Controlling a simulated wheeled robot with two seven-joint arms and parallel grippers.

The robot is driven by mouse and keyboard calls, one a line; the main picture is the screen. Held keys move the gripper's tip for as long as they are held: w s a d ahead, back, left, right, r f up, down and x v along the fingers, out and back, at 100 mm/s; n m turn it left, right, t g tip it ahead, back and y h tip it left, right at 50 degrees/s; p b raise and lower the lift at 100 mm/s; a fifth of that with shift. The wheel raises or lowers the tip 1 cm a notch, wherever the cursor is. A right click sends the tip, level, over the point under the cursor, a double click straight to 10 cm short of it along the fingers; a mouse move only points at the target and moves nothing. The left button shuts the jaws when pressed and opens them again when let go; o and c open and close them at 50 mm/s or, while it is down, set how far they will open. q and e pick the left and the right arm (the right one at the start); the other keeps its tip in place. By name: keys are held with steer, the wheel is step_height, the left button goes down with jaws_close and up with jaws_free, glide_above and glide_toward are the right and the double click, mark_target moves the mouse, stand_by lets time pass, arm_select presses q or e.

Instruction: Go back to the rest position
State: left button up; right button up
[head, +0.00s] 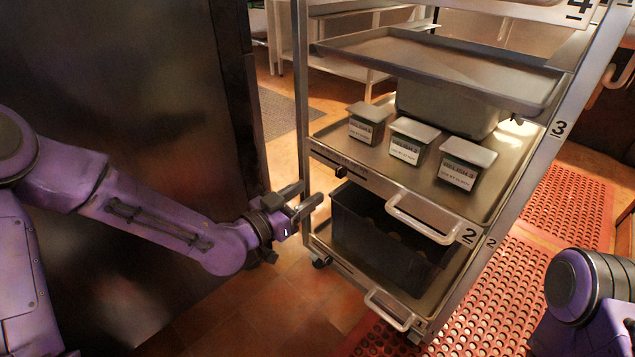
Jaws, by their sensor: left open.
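My left gripper (303,201) is at the end of the purple left arm, left of the metal rack (301,90). It is open, and nothing shows between its fingers. It is close to the rack's left post and the tray handles; whether it touches the rack is unclear. At the lower right only a purple and grey part of my right arm (590,300) shows. My right gripper is out of the picture.
The rack's middle tray (345,152) bears three small lidded containers (408,143) and a larger metal one (447,108). The tray below has a dark bin (370,228). A tall dark panel (120,80) stands left. Red perforated mats (500,300) cover floor at right.

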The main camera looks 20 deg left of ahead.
stand_by(0.4)
arm_select(q)
steer(key=s+a+f+n+g+y, duration=0.2)
steer(key=s+a+f+n+y, duration=0.15)
steer(key=f, duration=0.35)
steer(key=s+a+f+n+g+y, duration=0.1)
steer(key=s+a+f+n+y, duration=0.15)
steer(key=f+n, duration=0.3)
steer(key=s+a+f+n+g+y, duration=0.2)
steer(key=s+f+n+y, duration=0.1)
steer(key=f, duration=0.5)
steer(key=s+a+f+g+y, duration=0.1)
steer(key=s+a+f+g, duration=0.1)
steer(key=s+f, duration=0.35)
steer(key=s+a+f+g+y, duration=0.1)
steer(key=s+a+f+g, duration=0.15)
steer(key=s, duration=0.65)
steer(key=s+a+f+g+y, duration=0.1)
steer(key=s+f+g, duration=0.2)
steer(key=s+f, duration=0.3)
steer(key=s+r+p, duration=0.3)
steer(key=r+p, duration=2.8)
steer(key=shift+r+n, duration=0.3)
steer(key=shift+r, duration=0.1)
